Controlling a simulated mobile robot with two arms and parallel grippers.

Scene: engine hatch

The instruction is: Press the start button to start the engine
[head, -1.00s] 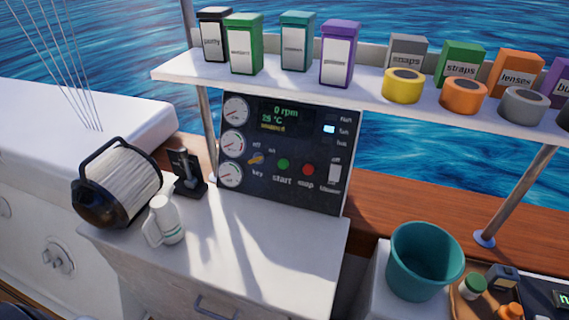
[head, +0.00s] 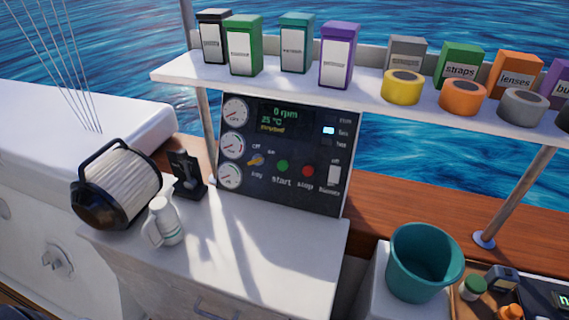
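The black engine panel (head: 265,198) stands upright at the back of the white counter. The green start button (head: 282,166) is at its middle, above the label "start". The red stop button (head: 308,171) is to its right. The display (head: 285,117) reads 0 rpm and 25 °C, with a blurred yellow line below. Gauges (head: 232,145) line the left side. A white blower switch (head: 334,174) and a lit indicator (head: 328,131) are at the right. Neither gripper is in view.
A white jug (head: 165,222), a black lever (head: 186,172) and a black-and-white ribbed canister (head: 118,184) stand left on the counter (head: 270,245). Its front right is clear. A shelf (head: 290,82) with boxes and tape rolls overhangs the panel. A teal bucket (head: 424,262) is right.

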